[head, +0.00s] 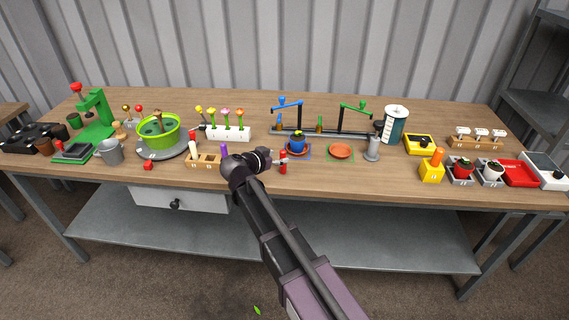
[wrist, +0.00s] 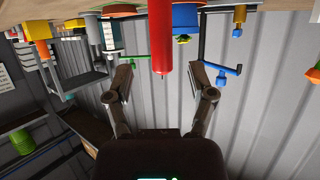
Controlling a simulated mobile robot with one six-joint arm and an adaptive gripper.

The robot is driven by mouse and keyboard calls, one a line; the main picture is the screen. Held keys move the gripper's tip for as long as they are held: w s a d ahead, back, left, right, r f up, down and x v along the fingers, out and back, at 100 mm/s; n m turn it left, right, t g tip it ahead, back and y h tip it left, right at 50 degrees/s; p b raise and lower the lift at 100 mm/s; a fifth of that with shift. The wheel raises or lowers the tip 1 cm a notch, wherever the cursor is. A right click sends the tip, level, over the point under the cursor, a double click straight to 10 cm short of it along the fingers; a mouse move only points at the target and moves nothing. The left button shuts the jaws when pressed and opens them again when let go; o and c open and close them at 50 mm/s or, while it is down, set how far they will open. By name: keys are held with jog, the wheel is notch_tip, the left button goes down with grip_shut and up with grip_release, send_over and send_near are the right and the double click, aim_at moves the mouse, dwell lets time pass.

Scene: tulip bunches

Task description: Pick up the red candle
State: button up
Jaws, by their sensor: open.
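The red candle (head: 283,162) stands near the table's front edge, just right of my gripper (head: 263,158) in the head view. My gripper (wrist: 162,82) is open, with one finger on each side of the candle in the picture. Gaps show between both fingers and the candle. I cannot tell how far the candle reaches between the fingers.
A wooden block (head: 203,160) and a purple stick (head: 224,151) are left of my gripper. A blue pot (head: 297,147) stands behind the candle, with an orange dish (head: 341,151) to the right. The wooden table (head: 350,178) is bare along the front, right of the candle.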

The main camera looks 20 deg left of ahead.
aim_at(281, 156)
jog(key=shift+b+x, duration=0.6)
jog(key=shift+x, duration=1.3)
jog(key=shift+a, duration=0.1)
grip_shut()
